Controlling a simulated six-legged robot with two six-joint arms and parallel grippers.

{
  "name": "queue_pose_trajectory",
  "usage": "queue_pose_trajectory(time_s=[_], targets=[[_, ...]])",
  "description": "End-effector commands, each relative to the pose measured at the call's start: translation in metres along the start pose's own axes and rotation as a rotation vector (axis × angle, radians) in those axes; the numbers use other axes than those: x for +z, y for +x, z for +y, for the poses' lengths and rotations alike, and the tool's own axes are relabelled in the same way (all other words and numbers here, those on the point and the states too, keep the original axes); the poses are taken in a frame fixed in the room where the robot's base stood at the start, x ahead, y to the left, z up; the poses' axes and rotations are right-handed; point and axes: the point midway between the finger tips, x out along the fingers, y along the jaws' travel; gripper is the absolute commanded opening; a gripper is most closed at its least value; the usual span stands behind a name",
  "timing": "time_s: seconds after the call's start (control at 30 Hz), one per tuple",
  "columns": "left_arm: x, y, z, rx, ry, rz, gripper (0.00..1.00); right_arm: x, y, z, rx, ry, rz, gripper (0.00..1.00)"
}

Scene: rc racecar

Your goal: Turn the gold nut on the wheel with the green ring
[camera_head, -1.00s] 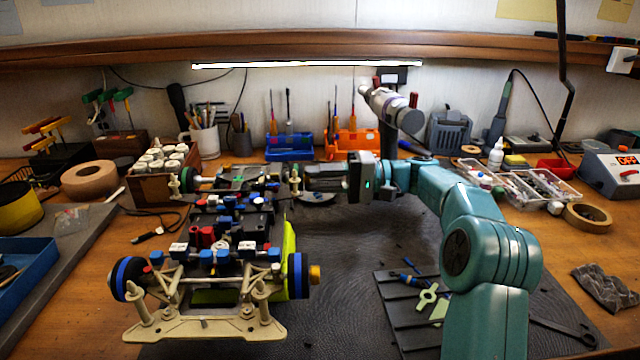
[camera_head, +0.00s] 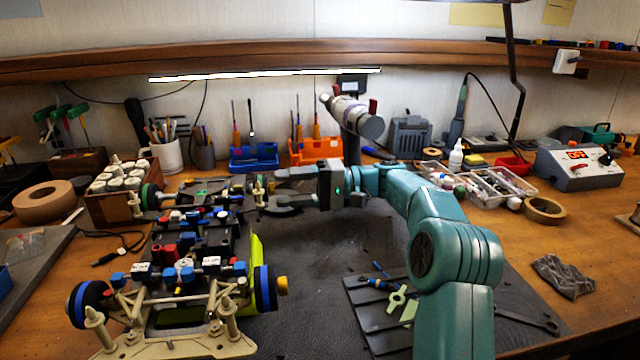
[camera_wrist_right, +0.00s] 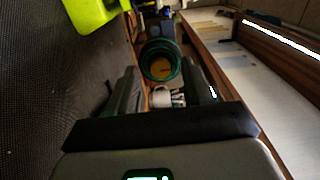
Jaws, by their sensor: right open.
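The car chassis (camera_head: 170,347) stands on the dark mat at the left in the head view. My right gripper (camera_head: 275,191) reaches in from the right at its far right wheel, which is mostly hidden there. In the right wrist view, the wheel with the green ring (camera_wrist_right: 153,47) lies ahead of my open right gripper (camera_wrist_right: 160,76). The gold nut (camera_wrist_right: 160,69) shows in the ring's middle, between the fingertips and apart from them as far as I can see. Another green-ringed wheel (camera_head: 149,197) is on the far left side. My left gripper is out of view.
The near wheels have blue rings (camera_head: 263,288); the right one carries a gold nut (camera_head: 282,285). A tool tray (camera_head: 375,318) lies right of the car. A box of bottles (camera_head: 105,205) stands behind the far left wheel. The mat between car and tray is clear.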

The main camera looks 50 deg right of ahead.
Motion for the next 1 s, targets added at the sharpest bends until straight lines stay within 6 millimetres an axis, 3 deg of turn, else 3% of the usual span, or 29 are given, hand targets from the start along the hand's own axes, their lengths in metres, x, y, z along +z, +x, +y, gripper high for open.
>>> queue_pose_trajectory(time_s=[0.5,0.7,1.0], targets=[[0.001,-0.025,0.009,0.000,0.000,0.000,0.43,-0.001,-0.126,-0.002,0.001,0.000,0.004,0.51],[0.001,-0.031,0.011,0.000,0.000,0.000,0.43,0.000,-0.149,-0.001,0.001,0.000,0.001,0.51],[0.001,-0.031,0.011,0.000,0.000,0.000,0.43,0.000,-0.152,0.000,0.000,0.000,0.000,0.51]])
